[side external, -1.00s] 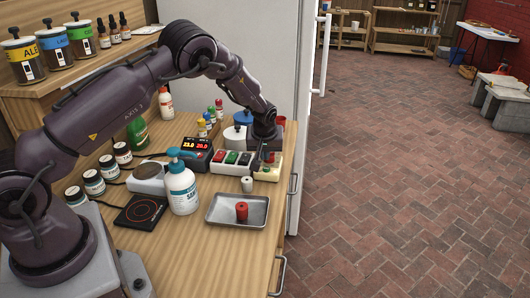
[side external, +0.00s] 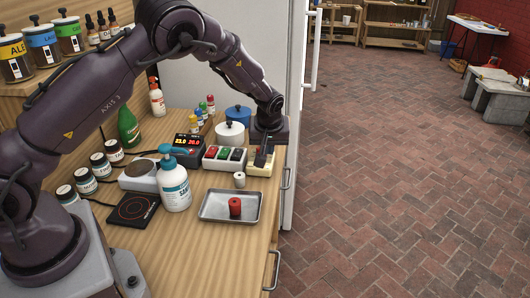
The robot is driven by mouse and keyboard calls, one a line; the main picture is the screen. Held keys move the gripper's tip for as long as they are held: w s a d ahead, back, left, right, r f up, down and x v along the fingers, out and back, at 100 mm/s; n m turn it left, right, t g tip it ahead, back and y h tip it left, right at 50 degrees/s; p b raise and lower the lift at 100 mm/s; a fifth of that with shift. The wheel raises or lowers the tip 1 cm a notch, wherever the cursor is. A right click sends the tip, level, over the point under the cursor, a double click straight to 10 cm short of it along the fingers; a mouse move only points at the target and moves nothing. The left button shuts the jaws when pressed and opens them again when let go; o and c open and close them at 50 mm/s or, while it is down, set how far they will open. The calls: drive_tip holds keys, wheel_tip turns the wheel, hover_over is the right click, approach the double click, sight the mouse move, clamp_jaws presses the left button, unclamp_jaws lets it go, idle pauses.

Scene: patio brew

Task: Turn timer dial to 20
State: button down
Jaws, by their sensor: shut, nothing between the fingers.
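A cream box (side external: 259,169) stands near the right edge of the wooden bench, beside the switch box; it may be the timer. Its dial and any numbers are hidden by my gripper or too small to read. My gripper (side external: 262,160) points down at the top of this box. Its dark fingers look closed with nothing between them. I cannot tell whether the fingertips touch the dial or the box.
A switch box (side external: 224,158) with red and green switches and a display unit (side external: 188,146) stand left of the cream box. A white spool (side external: 239,180), a metal tray (side external: 216,213) with a red spool (side external: 235,207), and a pump bottle (side external: 174,187) stand in front.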

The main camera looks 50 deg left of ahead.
drive_tip(key=w+v, duration=0.1)
drive_tip(key=v, duration=0.4)
drive_tip(key=a+f+n, duration=0.1)
drive_tip(key=f, duration=0.2)
drive_tip(key=a+f+n+g, duration=0.1)
drive_tip(key=f+n, duration=0.1)
drive_tip(key=f, duration=0.1)
drive_tip(key=w+a+f+n, duration=0.1)
drive_tip(key=f, duration=0.2)
drive_tip(key=shift+a+f+n+g+y, duration=0.25)
drive_tip(key=shift+a+n+g+y, duration=0.05)
drive_tip(key=shift+a, duration=0.1)
drive_tip(key=a, duration=0.2)
drive_tip(key=shift+w+a+r, duration=0.2)
drive_tip(key=shift+w+a, duration=0.05)
drive_tip(key=shift+w, duration=0.1)
drive_tip(key=shift+w+a, duration=0.15)
drive_tip(key=shift+a, duration=0.45)
